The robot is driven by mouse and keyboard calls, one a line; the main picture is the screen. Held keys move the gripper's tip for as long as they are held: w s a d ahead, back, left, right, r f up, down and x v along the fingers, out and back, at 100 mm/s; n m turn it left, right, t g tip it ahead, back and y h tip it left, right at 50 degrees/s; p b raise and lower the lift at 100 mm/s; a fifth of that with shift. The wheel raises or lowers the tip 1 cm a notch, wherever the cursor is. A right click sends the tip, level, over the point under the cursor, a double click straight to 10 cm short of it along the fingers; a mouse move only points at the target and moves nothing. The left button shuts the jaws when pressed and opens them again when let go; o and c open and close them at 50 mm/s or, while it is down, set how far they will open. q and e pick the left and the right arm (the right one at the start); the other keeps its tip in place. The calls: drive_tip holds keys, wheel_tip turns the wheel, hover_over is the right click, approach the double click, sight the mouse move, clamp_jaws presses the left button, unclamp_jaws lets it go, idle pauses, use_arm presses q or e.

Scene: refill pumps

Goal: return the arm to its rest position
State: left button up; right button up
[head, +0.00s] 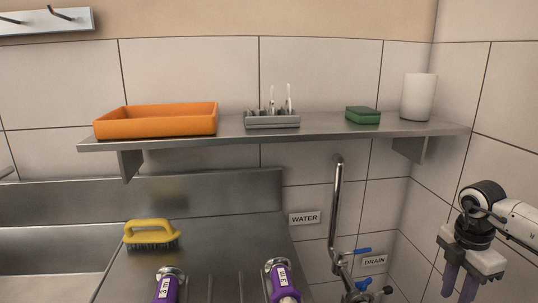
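My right gripper (460,284) hangs at the lower right, its arm coming in from the right edge. Its two purple fingers point down with a narrow gap between them, and nothing shows between them. It is in front of the tiled wall, right of the drain label, apart from the shelf. My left gripper is not in view. Two purple cylinders with white labels, a left one (166,289) and a right one (281,281), show at the bottom edge; their lower parts are cut off.
A steel shelf (340,128) holds an orange tray (157,122), a grey holder (272,121), a green sponge (363,116) and a white cup (418,97). A yellow brush (150,233) lies by the sink (50,260). A steel pipe (335,205) with blue-handled valves (362,285) stands left of my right gripper.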

drive_tip(key=s+a+f+n+t+y, duration=0.1)
drive_tip(key=s+a+f+t+y, duration=0.2)
drive_tip(key=a, duration=0.4)
drive_tip(key=s+a+f+t+y, duration=0.1)
drive_tip(key=a+f+y, duration=0.2)
drive_tip(key=a+y, duration=0.3)
drive_tip(key=s+a+f+n+t+y, duration=0.1)
drive_tip(key=a+f+t+y, duration=0.2)
drive_tip(key=a, duration=0.6)
drive_tip(key=s+d+f+m+h, duration=1.05)
drive_tip(key=s+d+f, duration=0.45)
drive_tip(key=s+d, duration=0.4)
drive_tip(key=a+f+m+t+y, duration=0.1)
drive_tip(key=a+m, duration=0.8)
drive_tip(key=a, duration=1.2)
drive_tip(key=shift+s+a+f+t+y, duration=0.25)
drive_tip(key=shift+s+a+t+y, duration=0.1)
drive_tip(key=shift+s+y, duration=0.1)
